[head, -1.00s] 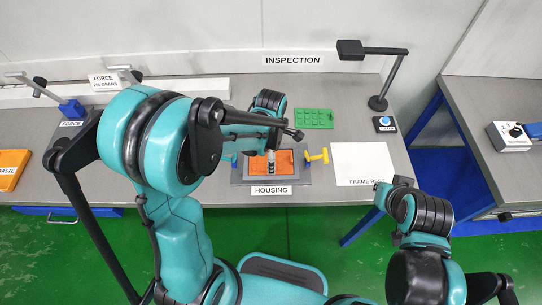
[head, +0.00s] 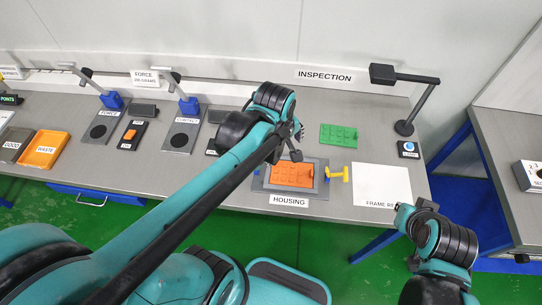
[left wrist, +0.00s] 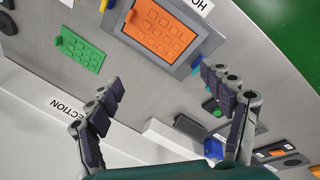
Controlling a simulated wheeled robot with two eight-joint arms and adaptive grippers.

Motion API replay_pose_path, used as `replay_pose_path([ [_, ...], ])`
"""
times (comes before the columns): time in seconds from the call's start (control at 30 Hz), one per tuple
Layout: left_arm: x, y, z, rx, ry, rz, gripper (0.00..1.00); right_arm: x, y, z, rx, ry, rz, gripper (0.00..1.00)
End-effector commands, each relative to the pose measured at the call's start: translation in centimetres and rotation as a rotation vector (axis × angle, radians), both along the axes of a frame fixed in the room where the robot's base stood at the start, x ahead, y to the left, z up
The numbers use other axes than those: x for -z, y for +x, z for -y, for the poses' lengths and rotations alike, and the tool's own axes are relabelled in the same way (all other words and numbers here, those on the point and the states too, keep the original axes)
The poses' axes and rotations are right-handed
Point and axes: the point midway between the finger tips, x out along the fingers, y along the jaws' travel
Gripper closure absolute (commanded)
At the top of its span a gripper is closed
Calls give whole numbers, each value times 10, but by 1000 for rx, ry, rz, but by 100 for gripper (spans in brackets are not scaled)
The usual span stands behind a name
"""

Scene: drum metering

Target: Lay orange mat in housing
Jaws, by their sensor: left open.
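The orange mat (head: 292,175) lies flat inside the grey housing (head: 262,185), behind the HOUSING label. In the left wrist view the orange mat (left wrist: 160,27) also lies within the housing's frame (left wrist: 207,47). My left gripper (head: 297,140) is above the bench, behind and left of the housing, apart from the mat. In the left wrist view my left gripper (left wrist: 165,95) has its fingers spread wide with nothing between them.
A green mat (head: 339,135) lies behind the housing. A yellow handle (head: 340,174) is at the housing's right side. A white FRAME REST sheet (head: 382,184) lies to the right. A lamp (head: 404,128) stands behind it. An orange WASTE tray (head: 45,149) and blue-topped stands (head: 189,106) are at left.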

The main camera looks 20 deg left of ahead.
Motion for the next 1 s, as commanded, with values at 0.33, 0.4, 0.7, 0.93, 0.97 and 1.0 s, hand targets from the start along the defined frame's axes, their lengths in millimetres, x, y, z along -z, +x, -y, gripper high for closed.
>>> replay_pose_path([
  [0.33,-18,-54,-22,838,380,298,20,0,0,0,0,0,0,100],
  [0.4,-18,-58,-23,914,431,319,20,0,0,0,0,0,0,100],
  [0.7,-18,-60,-25,986,482,336,20,0,0,0,0,0,0,100],
  [0.93,-3,-60,-25,986,481,336,20,15,0,0,0,0,0,100],
  [0.97,3,-60,-25,986,481,336,20,21,0,0,0,0,0,100],
  [1.0,11,-60,-25,986,480,335,20,30,0,0,0,0,0,100],
])
